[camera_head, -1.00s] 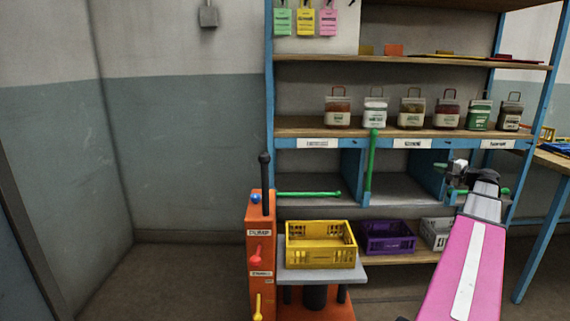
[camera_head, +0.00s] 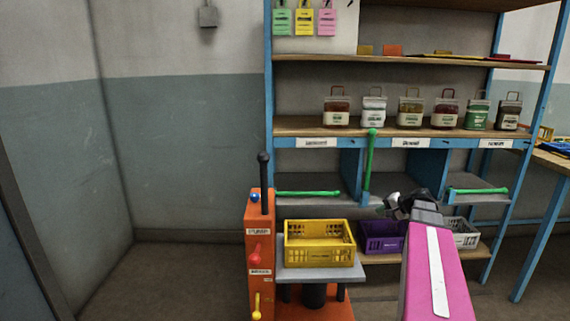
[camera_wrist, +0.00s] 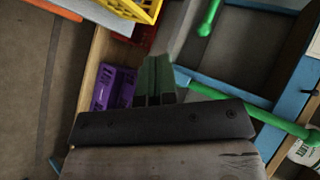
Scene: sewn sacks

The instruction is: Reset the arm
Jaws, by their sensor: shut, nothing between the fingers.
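My pink arm (camera_head: 437,270) rises from the lower right in the head view. My gripper (camera_head: 388,205) is at its top end, in front of the shelf and just above the purple crate (camera_head: 388,243). In the wrist view my gripper (camera_wrist: 158,62) shows two dark green fingers pressed together with nothing between them. The purple crate also shows in the wrist view (camera_wrist: 112,88), to the left of the fingers. The fingertips are small and partly unclear in the head view.
A yellow crate (camera_head: 318,256) stands on a grey platform on an orange stand (camera_head: 259,282) with levers. The blue shelf rack (camera_head: 276,170) has green bars (camera_head: 371,160), several jars (camera_head: 410,110) and a grey crate (camera_head: 465,232). The floor at left is clear.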

